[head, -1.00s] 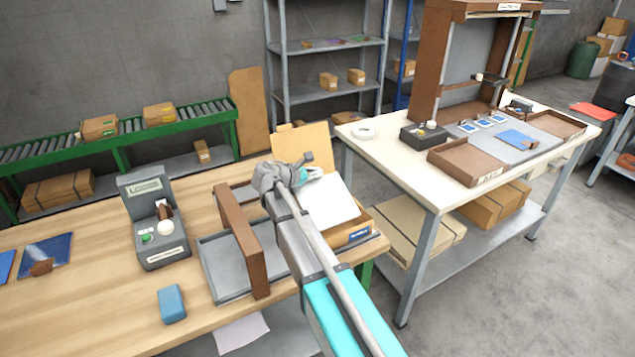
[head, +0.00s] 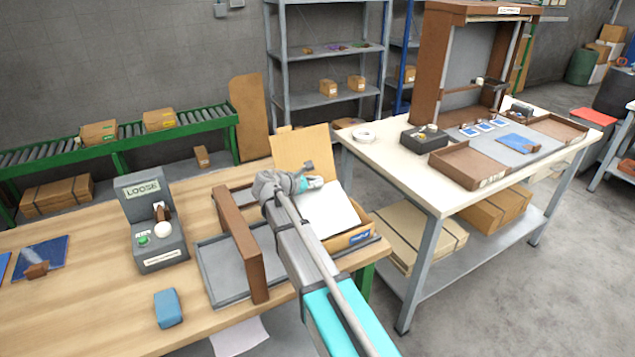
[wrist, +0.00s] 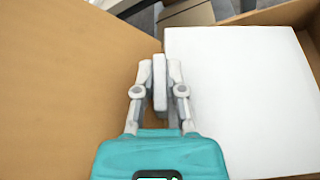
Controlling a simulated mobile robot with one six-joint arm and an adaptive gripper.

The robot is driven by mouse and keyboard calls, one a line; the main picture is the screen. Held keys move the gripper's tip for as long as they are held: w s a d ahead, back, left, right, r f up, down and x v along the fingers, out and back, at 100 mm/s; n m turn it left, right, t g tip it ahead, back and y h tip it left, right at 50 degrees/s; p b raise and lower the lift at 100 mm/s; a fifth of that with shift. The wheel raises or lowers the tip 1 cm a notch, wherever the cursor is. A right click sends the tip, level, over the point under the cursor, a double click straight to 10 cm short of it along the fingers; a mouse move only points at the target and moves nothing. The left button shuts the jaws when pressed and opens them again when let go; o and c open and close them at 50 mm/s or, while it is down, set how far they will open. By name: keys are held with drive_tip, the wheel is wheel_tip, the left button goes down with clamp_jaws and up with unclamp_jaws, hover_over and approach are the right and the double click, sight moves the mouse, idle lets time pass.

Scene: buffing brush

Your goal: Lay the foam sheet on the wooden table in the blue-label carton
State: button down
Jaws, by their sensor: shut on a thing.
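The carton with the blue label (head: 348,241) stands open at the right end of the wooden table (head: 100,309), its tan lid (head: 303,150) raised behind. The white foam sheet (head: 328,211) lies flat across its opening; in the wrist view the sheet (wrist: 240,95) is inside the line of the carton walls (wrist: 265,17). I cannot tell whether it rests on anything below. My gripper (head: 311,178) is over the carton's left side. In the wrist view my gripper (wrist: 157,68) is shut on a thin pale upright piece at the sheet's left edge, beside the lid.
A grey tray (head: 225,277) with a brown upright frame (head: 240,243) is left of the carton. A grey device marked LOOSE (head: 157,255) and a blue block (head: 168,308) are further left. A white bench (head: 390,157) stands to the right.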

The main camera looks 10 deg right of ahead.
drive_tip(key=shift+f, duration=0.25)
drive_tip(key=c, duration=0.7)
unclamp_jaws()
drive_tip(key=shift+r, duration=0.2)
drive_tip(key=shift+r+p, duration=0.65)
drive_tip(key=shift+p, duration=0.05)
drive_tip(key=p+v, duration=0.3)
drive_tip(key=v, duration=0.9)
drive_tip(key=shift+f+p, duration=0.15)
drive_tip(key=shift+p, duration=0.15)
